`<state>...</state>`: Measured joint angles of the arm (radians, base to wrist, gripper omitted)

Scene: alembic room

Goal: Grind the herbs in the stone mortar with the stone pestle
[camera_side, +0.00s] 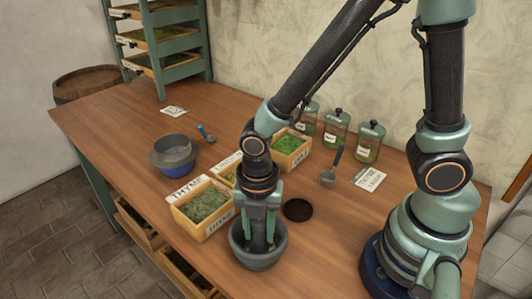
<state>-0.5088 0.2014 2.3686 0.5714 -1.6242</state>
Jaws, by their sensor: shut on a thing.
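The stone mortar (258,262) is a dark grey bowl near the front middle of the wooden table. My gripper (259,236) points straight down into it, with its pale green fingers around a grey upright shaft, the stone pestle (258,230). The gripper is shut on the pestle. The pestle's lower end is inside the mortar, mostly hidden by the fingers and the rim. I cannot make out any herbs inside the mortar. A wooden box of green herbs labelled thyme (203,206) stands just left of the mortar.
A box of bright green herbs (290,146), glass jars (336,130) and a scoop (331,171) stand behind. A dark disc (298,210) lies right of the mortar. A grey bowl (173,152) is at left. The table's far left (110,125) is clear.

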